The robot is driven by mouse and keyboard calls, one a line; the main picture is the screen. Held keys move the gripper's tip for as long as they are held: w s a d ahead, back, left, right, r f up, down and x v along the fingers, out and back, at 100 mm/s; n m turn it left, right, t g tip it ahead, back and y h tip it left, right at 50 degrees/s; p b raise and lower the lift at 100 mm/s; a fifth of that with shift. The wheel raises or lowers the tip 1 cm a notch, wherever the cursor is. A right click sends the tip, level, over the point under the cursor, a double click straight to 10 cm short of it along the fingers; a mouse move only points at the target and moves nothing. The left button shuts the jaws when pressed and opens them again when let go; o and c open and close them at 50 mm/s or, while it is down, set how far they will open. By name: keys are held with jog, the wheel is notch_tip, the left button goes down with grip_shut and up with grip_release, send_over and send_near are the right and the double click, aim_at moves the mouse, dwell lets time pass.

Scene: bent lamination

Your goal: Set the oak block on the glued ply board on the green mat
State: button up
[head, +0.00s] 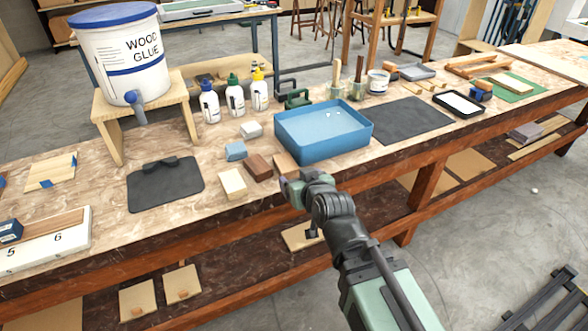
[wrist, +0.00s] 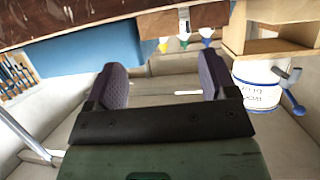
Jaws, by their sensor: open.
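The green mat (head: 527,93) lies at the right of the bench, with a pale ply board (head: 511,83) flat on it. Several small blocks lie left of the blue tray: a tan block (head: 284,163), a dark brown block (head: 258,167) and a pale cream block (head: 232,183). The tan one looks most like oak, but I cannot tell surely; my gripper is close in front of it and hides part of it. My gripper (head: 291,186) is at the bench's front edge. In the wrist view its fingers (wrist: 163,82) are apart with nothing between them.
The blue tray (head: 322,135) stands right of the blocks. A dark mat (head: 411,118) and a black-rimmed tray (head: 459,104) lie between it and the green mat. Glue bottles (head: 234,98) and a glue bucket (head: 122,55) on a stand are behind. Another dark mat (head: 165,187) lies left.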

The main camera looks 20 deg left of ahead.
jog(key=s+d+f+m+g+h, duration=0.2)
jog(key=d+f+g, duration=0.1)
jog(key=d, duration=0.7)
jog(key=s+d+f+m+g+h, duration=0.2)
jog(key=d+f+g+h, duration=0.1)
jog(key=d, duration=0.7)
jog(key=s+d+f+m+g+h, duration=0.2)
jog(key=d+f+m+g+h, duration=0.1)
jog(key=d, duration=0.8)
jog(key=shift+s+f+g, duration=0.2)
jog(key=shift+f+g, duration=0.55)
jog(key=shift+g, duration=0.05)
jog(key=shift+o, duration=0.5)
jog(key=shift+s+d, duration=0.25)
jog(key=shift+d, duration=0.1)
jog(key=o, duration=0.3)
jog(key=shift+a, duration=0.1)
